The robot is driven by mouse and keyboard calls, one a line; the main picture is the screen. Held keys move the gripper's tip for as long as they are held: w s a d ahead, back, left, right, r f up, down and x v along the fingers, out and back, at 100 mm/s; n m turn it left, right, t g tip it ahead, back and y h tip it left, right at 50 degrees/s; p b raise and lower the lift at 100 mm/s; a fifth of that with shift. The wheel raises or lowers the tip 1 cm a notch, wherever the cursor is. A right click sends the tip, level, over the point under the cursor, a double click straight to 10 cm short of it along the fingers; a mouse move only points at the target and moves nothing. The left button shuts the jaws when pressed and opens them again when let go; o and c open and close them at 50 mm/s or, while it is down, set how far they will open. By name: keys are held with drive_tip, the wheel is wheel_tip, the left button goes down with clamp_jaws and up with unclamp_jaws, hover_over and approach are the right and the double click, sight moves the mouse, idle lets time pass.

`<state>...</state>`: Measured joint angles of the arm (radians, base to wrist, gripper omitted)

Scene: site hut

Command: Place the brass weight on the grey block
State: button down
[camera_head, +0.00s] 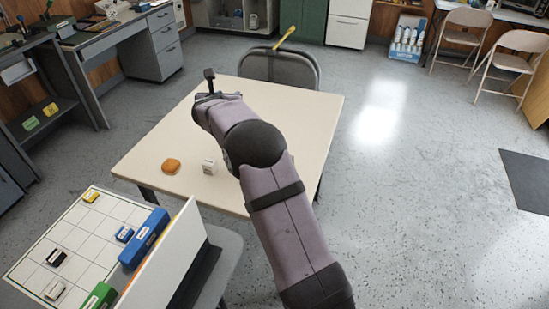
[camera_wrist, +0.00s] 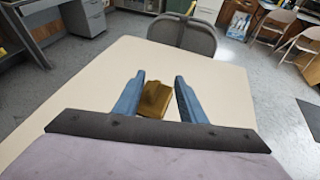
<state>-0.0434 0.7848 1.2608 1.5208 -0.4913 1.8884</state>
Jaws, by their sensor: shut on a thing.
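The brass weight (camera_wrist: 154,101) is a dull gold-brown piece in the wrist view. My gripper (camera_wrist: 160,77) has its two blue fingers on either side of it and is shut on it.
An orange-brown rounded piece (camera_head: 171,166) lies left of the pale block. A grey chair (camera_head: 280,67) stands at the table's far edge. A white gridded board (camera_head: 95,232) with several small coloured blocks is at the lower left. The table's left and far areas are clear.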

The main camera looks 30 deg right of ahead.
drive_tip(key=p+v, duration=0.1)
drive_tip(key=v, duration=0.2)
drive_tip(key=shift+s+a, duration=0.15)
drive_tip(key=shift+s, duration=0.2)
drive_tip(key=s+d+f+m+g+h+p, duration=0.1)
drive_tip(key=s+d+f+m+g+h, duration=0.25)
drive_tip(key=s, duration=0.55)
drive_tip(key=s+d+f+m+g+h, duration=0.1)
drive_tip(key=s+d+m+g+h, duration=0.25)
drive_tip(key=s+d+m, duration=0.35)
drive_tip(key=shift+n+y, duration=0.3)
drive_tip(key=shift+n, duration=0.35)
drive_tip(key=shift+s+a+f+p, duration=0.2)
drive_tip(key=shift+f+p, duration=0.15)
drive_tip(key=shift+f, duration=1.25)
drive_tip(key=shift+s+a+f+p, duration=0.1)
drive_tip(key=shift+s+f+p, duration=0.2)
drive_tip(key=shift+f, duration=1.3)
drive_tip(key=shift+s+a+f+p, duration=0.15)
drive_tip(key=shift+f+p, duration=0.25)
drive_tip(key=shift+f, duration=1.2)
drive_tip(key=shift+f, duration=0.15)
drive_tip(key=c, duration=1.1)
unclamp_jaws()
